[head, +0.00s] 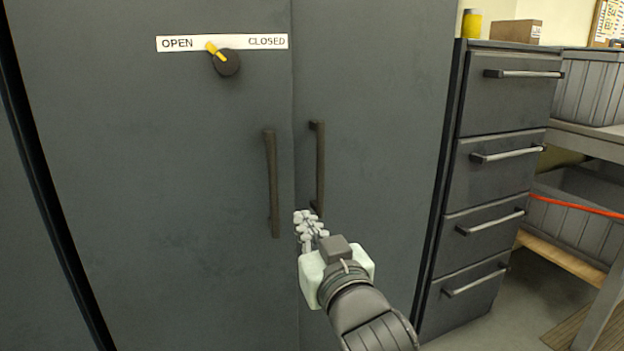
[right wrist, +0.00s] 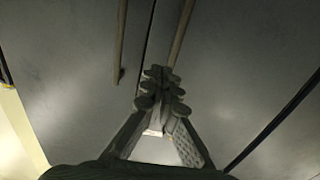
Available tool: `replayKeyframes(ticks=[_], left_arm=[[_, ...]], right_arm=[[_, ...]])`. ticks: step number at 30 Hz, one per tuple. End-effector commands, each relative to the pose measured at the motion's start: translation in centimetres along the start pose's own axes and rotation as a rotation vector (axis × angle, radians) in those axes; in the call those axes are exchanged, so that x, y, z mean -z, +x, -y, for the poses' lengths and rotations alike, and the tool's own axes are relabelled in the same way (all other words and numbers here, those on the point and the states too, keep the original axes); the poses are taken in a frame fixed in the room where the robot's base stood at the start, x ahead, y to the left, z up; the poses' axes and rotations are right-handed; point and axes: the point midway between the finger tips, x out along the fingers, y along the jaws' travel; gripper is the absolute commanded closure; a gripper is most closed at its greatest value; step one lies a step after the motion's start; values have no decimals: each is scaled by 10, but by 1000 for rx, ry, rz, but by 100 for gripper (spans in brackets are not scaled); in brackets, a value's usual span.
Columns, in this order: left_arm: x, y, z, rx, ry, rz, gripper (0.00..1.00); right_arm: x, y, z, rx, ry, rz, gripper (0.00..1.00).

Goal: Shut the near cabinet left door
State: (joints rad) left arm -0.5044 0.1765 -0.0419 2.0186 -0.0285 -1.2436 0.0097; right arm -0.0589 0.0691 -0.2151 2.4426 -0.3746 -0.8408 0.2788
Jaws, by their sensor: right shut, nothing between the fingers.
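The cabinet's left door (head: 150,160) is a dark grey panel with a vertical bar handle (head: 271,185) near its right edge. It looks flush or nearly flush with the right door (head: 375,120); I cannot tell if a small gap is left. The right door has its own handle (head: 318,160). Contact is unclear. My left gripper is out of view.
A knob (head: 227,63) with a yellow pointer sits on the left door under an OPEN/CLOSED label (head: 190,43); the pointer tilts up-left. A drawer unit (head: 490,150) stands right of the cabinet, with shelves and grey bins (head: 590,90) beyond. Floor (head: 530,300) shows at lower right.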

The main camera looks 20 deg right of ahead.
Motion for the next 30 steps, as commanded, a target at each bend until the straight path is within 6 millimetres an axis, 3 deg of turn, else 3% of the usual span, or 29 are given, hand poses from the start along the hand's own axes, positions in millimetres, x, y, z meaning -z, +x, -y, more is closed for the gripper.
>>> replayKeyframes(ticks=[3,7,21,30], left_arm=[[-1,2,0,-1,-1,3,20],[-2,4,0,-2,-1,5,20],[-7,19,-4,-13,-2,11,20],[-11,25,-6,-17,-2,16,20]], right_arm=[[4,-5,-2,-9,33,9,100],[5,6,-2,-10,34,10,100],[5,101,-4,-10,31,9,100],[3,131,-3,-10,31,10,100]])
